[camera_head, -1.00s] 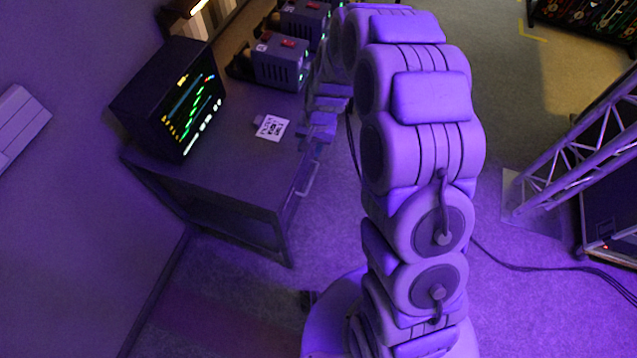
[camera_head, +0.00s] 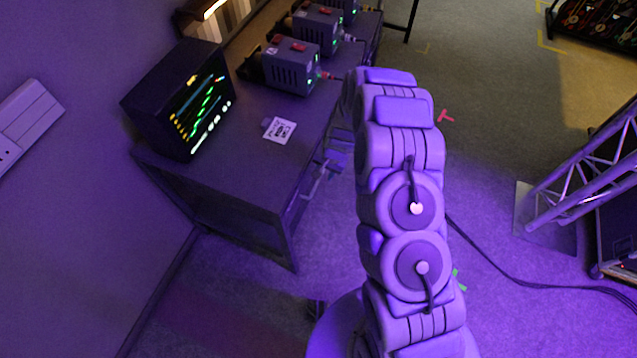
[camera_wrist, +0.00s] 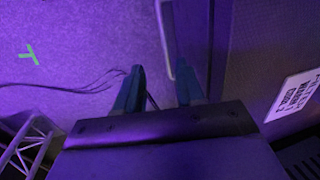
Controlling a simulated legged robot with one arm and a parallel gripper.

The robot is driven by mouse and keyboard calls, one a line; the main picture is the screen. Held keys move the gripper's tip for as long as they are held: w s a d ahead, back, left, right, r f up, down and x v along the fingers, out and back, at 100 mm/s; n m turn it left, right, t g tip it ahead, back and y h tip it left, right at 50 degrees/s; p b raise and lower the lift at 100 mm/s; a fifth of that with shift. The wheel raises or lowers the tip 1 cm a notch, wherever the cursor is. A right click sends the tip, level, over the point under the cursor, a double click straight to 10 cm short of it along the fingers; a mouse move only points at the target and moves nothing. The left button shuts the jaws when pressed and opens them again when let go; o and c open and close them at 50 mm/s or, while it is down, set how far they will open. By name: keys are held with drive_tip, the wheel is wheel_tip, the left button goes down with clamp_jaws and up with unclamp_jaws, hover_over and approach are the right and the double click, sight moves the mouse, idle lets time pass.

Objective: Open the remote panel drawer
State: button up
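The panel drawer is in the front of the dark desk (camera_head: 215,190); its pale bar handle (camera_head: 322,178) shows on the front side in the head view. In the wrist view the handle (camera_wrist: 163,35) runs down from the top edge, and its near end lies in the picture between my fingers. My gripper (camera_wrist: 160,70) is open, with a clear gap between its two blue fingers, and nothing is clamped. Whether the fingers reach the handle's depth I cannot tell. In the head view my arm partly hides the gripper. The drawer looks shut.
A monitor (camera_head: 180,100), a white label card (camera_head: 279,130) and several grey boxes (camera_head: 293,65) stand or lie on the desk. A metal truss (camera_head: 585,170) stands at the right. Black cables (camera_head: 520,280) run over the floor between arm and truss.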

sight(316, 184)
drive_tip(key=x, duration=0.3)
drive_tip(key=a+b+x, duration=0.1)
drive_tip(key=x, duration=0.4)
drive_tip(key=shift+s+a+f+b, duration=0.1)
drive_tip(key=shift+a+f+b, duration=0.15)
drive_tip(key=shift+a, duration=0.2)
drive_tip(key=shift+d+f, duration=0.15)
drive_tip(key=shift+d, duration=0.6)
drive_tip(key=shift+a, duration=0.55)
drive_tip(key=c, duration=0.5)
drive_tip(key=shift+c, duration=0.7)
drive_tip(key=shift+d, duration=0.3)
clamp_jaws()
drive_tip(key=shift+a, duration=0.1)
